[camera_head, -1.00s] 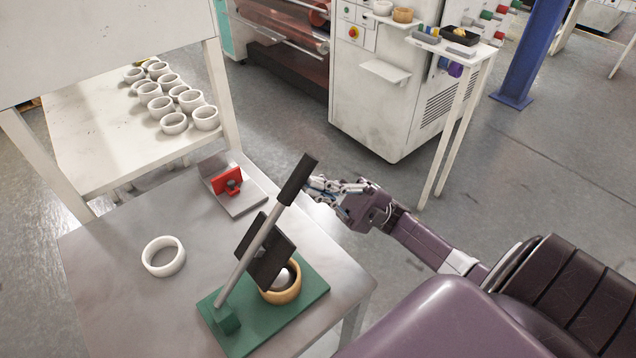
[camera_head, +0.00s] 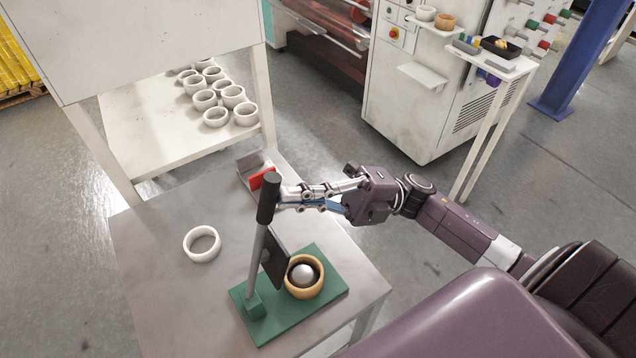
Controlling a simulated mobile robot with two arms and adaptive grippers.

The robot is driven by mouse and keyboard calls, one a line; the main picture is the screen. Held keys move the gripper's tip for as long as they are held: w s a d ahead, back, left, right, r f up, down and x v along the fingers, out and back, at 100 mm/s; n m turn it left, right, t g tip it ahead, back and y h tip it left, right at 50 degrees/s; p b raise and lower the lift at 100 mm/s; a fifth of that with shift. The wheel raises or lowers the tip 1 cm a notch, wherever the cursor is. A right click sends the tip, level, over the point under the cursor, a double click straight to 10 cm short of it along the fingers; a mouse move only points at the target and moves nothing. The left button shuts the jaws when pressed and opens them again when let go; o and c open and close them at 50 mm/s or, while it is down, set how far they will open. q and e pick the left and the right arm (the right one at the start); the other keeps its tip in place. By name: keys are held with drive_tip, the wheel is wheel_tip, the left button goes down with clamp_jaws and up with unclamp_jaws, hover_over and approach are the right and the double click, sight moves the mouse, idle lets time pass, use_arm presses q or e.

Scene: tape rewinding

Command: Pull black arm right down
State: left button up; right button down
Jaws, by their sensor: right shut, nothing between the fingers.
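The black arm is a lever with a black grip (camera_head: 268,198) on a silver rod (camera_head: 257,262), standing close to upright on a green base (camera_head: 328,287). A dark plate (camera_head: 275,256) is fixed to the rod. A tan tape ring (camera_head: 304,292) with a silver dome inside it sits on the base, to the right of the rod. My right gripper (camera_head: 283,197) is shut, with its fingertips at the right side of the black grip; I cannot tell whether they touch it. My left gripper is not in view.
A white ring (camera_head: 202,244) lies on the metal table (camera_head: 165,285). A red part (camera_head: 262,179) on a metal bracket stands behind the grip, partly hidden. A white shelf (camera_head: 140,150) holds several white rings. Open floor lies to the right.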

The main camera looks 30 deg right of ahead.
drive_tip(key=x, duration=0.2)
drive_tip(key=shift+s+a+r, duration=0.2)
drive_tip(key=shift+s+a, duration=0.05)
drive_tip(key=shift+a, duration=0.1)
